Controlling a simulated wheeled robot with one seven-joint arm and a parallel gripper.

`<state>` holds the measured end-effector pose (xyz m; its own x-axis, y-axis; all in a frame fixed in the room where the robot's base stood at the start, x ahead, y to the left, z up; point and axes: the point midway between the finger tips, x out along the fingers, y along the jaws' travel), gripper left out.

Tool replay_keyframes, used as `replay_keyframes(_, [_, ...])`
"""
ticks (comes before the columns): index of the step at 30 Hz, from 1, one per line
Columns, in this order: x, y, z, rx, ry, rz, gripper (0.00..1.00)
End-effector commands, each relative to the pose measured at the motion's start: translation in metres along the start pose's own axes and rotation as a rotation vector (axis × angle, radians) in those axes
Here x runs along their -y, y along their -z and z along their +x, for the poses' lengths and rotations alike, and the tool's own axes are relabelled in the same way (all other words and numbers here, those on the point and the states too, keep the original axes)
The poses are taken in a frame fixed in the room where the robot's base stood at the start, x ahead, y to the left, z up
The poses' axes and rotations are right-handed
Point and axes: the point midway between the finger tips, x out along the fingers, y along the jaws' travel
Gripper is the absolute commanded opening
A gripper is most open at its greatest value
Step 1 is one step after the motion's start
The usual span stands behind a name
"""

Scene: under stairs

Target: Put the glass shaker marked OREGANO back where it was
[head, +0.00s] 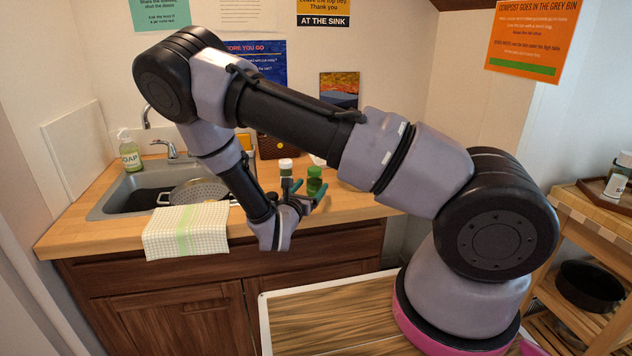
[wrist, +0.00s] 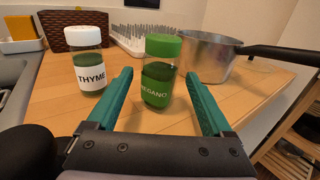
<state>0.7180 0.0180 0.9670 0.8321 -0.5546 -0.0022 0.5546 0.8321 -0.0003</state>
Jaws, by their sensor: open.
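The OREGANO shaker (wrist: 158,82), glass with a green cap and green label, stands upright on the wooden counter (wrist: 60,115). In the wrist view it is between the fingertips of my gripper (wrist: 159,78), with gaps visible on both sides. My gripper is open and holds nothing. In the head view the shaker (head: 314,184) is just beyond the gripper (head: 302,194), partly hidden by a finger. Where the shaker was before is not shown.
A white-capped THYME shaker (wrist: 88,68) stands left of my left finger. A metal pot (wrist: 208,58) is close behind on the right. A spiked rack (wrist: 145,40) and woven basket (wrist: 85,20) stand behind. A tray (head: 605,192) with a jar (head: 619,178) sits on the right-hand shelf.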

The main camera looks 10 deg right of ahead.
Motion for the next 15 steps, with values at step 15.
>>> replay_keyframes(15, [0.0, -0.001, -0.061, 0.0, 0.001, 0.001, 0.85])
